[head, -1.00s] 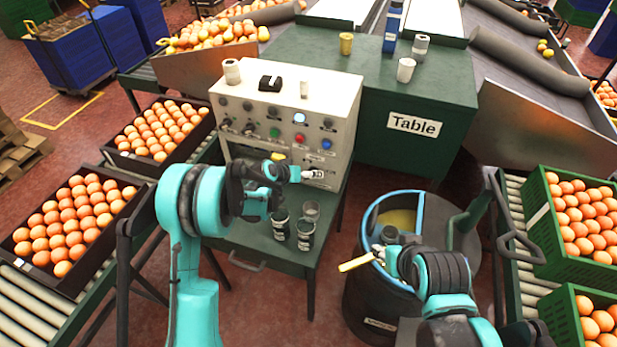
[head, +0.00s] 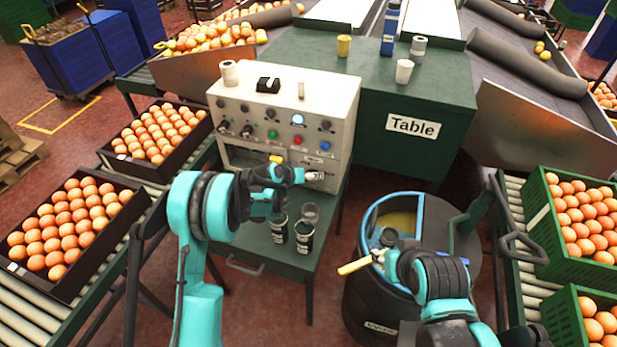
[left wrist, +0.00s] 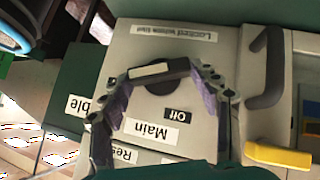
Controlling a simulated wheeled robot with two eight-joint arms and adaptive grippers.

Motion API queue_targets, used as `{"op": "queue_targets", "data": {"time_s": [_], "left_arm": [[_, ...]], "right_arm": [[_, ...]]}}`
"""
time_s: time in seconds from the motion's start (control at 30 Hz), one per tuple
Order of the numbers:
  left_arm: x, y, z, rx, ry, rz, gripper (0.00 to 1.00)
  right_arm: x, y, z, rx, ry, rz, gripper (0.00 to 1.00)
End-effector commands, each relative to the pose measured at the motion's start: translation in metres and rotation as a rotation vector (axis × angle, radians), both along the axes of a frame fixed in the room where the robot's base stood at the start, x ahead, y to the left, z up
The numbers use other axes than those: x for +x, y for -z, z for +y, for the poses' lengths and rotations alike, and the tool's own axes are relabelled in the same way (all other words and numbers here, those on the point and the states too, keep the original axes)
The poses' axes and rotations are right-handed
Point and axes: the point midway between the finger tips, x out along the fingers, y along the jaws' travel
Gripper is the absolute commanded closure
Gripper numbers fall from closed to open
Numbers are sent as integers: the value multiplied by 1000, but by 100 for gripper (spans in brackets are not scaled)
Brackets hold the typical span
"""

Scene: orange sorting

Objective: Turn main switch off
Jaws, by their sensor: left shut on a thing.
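The main switch (left wrist: 159,84) is a dark round knob with a grey bar handle on the control box's light panel. My left gripper (left wrist: 160,73) is shut on the switch handle, one finger at each end of the bar. In the head view my left gripper (head: 304,175) is at the lower right of the control box (head: 335,130) and largely hides the switch. My right gripper (head: 382,253) is over the drum; its fingers are unclear.
A black handle (left wrist: 265,70) and a yellow-tipped lever (left wrist: 278,154) stick out beside the switch.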

Motion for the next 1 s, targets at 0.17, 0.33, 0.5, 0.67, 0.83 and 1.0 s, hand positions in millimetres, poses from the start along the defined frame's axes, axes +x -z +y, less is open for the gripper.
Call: {"op": "queue_targets", "data": {"time_s": [0.17, 0.33, 0.5, 0.67, 0.83, 1.0], "left_arm": [[1, 1, 2, -37, -1, 12, 67], [1, 2, 4, -123, -2, 41, 67], [2, 3, 6, -254, -3, 83, 67], [3, 6, 8, -398, -2, 129, 67], [4, 8, 10, -552, -1, 179, 67], [4, 11, 11, -705, 0, 228, 67]], "right_arm": [[0, 0, 0, 0, 0, 0, 60], [0, 0, 0, 0, 0, 0, 60], [0, 0, 0, 0, 0, 0, 60], [0, 0, 0, 0, 0, 0, 60], [0, 0, 0, 0, 0, 0, 60], [0, 0, 0, 0, 0, 0, 60]]}}
